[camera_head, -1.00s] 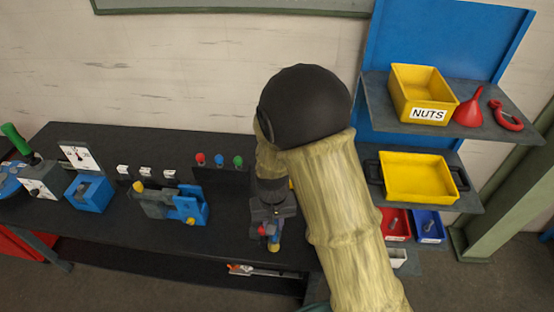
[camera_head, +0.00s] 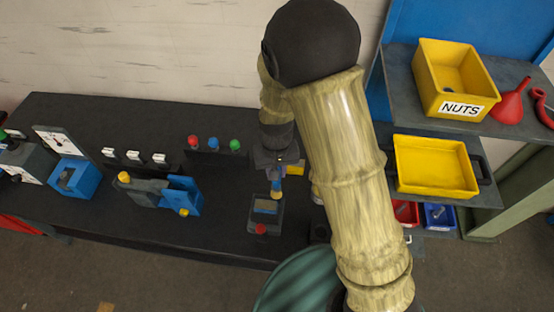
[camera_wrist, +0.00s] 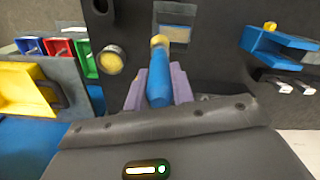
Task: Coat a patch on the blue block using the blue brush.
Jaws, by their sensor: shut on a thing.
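My gripper (camera_head: 284,166) is shut on the blue brush, whose handle (camera_head: 276,184) points down with a yellow end below. In the wrist view the brush handle (camera_wrist: 159,80) sits between the two purple fingers (camera_wrist: 158,92), its yellow end pointing away from the camera. A small block with a blue surface (camera_head: 266,203) sits in a dark holder right by the brush end.
A blue-and-grey fixture (camera_head: 183,195) and a blue box (camera_head: 75,178) stand to the left. Red, blue and green knobs line the back. Yellow bins (camera_head: 437,163) sit on shelves at right. Bench between holder and fixture is clear.

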